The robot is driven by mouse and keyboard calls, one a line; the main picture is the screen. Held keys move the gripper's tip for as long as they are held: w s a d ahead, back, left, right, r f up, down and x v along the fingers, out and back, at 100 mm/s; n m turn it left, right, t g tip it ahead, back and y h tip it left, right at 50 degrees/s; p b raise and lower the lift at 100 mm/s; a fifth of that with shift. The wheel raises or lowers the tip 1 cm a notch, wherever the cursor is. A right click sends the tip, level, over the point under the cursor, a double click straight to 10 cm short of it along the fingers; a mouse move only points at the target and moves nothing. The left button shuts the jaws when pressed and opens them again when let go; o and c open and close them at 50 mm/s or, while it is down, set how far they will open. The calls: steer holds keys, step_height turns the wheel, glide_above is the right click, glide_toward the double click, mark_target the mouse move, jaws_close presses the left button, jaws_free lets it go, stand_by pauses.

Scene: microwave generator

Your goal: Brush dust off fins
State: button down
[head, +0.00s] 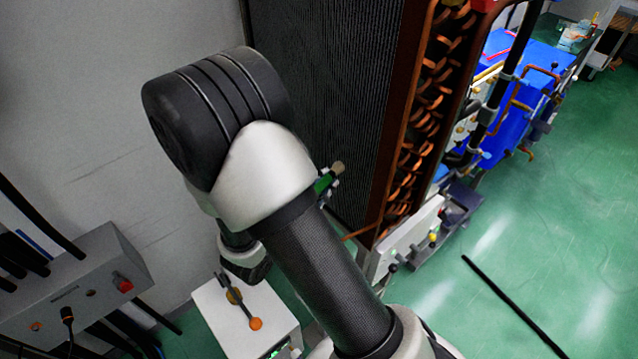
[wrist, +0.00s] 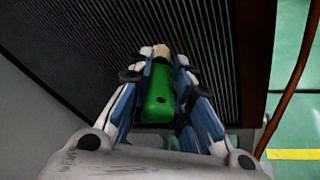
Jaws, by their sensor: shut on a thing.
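The fins (head: 325,95) are a tall dark panel of fine vertical ridges, set in a copper-brown frame. They also fill the upper part of the wrist view (wrist: 215,50). My gripper (wrist: 160,68) is shut on a green-handled brush (wrist: 158,95), with the pale brush tip (wrist: 161,51) pointing toward the fins. In the head view the brush tip (head: 338,167) shows just in front of the panel's lower part, beside my arm. I cannot tell whether the tip touches the fins. My arm hides much of the gripper in the head view.
A white box (head: 240,310) with a dark lever stands below my arm. A grey control box (head: 75,285) with cables is at the left. Copper bends (head: 425,110) line the panel's right side. A black rod (head: 510,305) lies on the green floor, which is mostly clear.

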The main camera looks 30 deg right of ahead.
steer(key=s, duration=0.2)
steer(key=s+d+p, duration=0.1)
steer(key=s, duration=0.2)
steer(key=shift+s+r+p, duration=0.2)
steer(key=shift+p, duration=0.1)
steer(key=s+p, duration=0.1)
steer(key=p, duration=0.2)
steer(key=shift+d+p, duration=0.2)
steer(key=shift+p, duration=0.1)
steer(key=shift+s+f, duration=0.2)
steer(key=shift+w, duration=0.1)
steer(key=shift+w+a, duration=0.25)
steer(key=shift+w, duration=0.95)
steer(key=shift+w+a, duration=0.2)
steer(key=shift+w, duration=0.95)
steer(key=shift+w+a, duration=0.25)
steer(key=shift+w, duration=0.95)
steer(key=shift+a, duration=0.1)
steer(key=shift+s+a+b, duration=0.1)
steer(key=shift+s+a, duration=0.1)
steer(key=shift+a, duration=0.75)
steer(key=shift+s+a+b, duration=0.1)
steer(key=shift+s+a, duration=0.1)
steer(key=shift+a, duration=0.7)
steer(key=shift+s+a+b, duration=0.1)
steer(key=shift+s+a, duration=0.1)
steer(key=shift+a, duration=0.75)
